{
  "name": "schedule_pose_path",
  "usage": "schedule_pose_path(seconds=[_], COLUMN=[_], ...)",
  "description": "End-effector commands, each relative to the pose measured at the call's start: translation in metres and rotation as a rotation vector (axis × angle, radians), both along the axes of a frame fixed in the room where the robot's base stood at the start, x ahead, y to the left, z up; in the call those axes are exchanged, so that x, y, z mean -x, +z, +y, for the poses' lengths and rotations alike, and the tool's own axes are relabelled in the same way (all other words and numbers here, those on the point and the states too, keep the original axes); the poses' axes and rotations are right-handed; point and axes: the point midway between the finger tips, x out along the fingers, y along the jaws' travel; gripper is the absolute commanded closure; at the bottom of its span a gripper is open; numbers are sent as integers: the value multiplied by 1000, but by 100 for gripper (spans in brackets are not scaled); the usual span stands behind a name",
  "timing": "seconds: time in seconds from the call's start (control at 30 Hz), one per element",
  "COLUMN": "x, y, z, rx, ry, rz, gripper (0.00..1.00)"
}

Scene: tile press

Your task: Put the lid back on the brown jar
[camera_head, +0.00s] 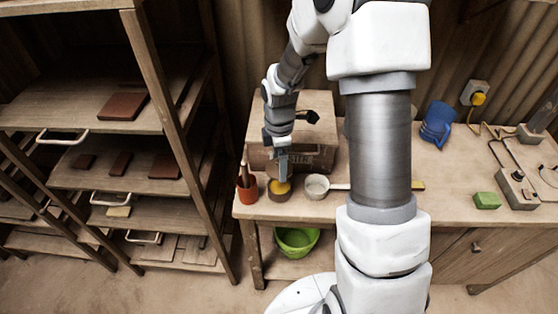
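A small brown jar (279,194) stands near the front left edge of the wooden workbench. A mustard-yellow round surface shows at its top; I cannot tell whether this is a lid or the jar's contents. My gripper (283,179) points down right at the jar's top, its fingertips touching or just above the yellow surface. The fingers look close together, but at this size I cannot tell whether they are open, shut or holding a lid. No separate lid is clearly visible; my arm hides part of the bench.
A red-brown pot (246,189) with sticks stands close left of the jar. A pale ladle-like cup (316,187) with a handle is close right. A wooden box (316,150) stands behind. A green block (487,200) and blue object (437,124) lie farther right.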

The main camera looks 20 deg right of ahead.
Motion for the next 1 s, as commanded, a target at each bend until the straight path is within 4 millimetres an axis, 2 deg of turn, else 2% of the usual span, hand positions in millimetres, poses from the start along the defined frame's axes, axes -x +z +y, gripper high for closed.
schedule_pose_path(seconds=[0.27, 0.8, 1.0], x=[0, 0, 0], y=[-8, -57, -64], z=[0, 0, 0], rx=[0, 0, 0], ry=[1, 0, 0], rz=[0, 1, 0], gripper=[65, 65, 65])
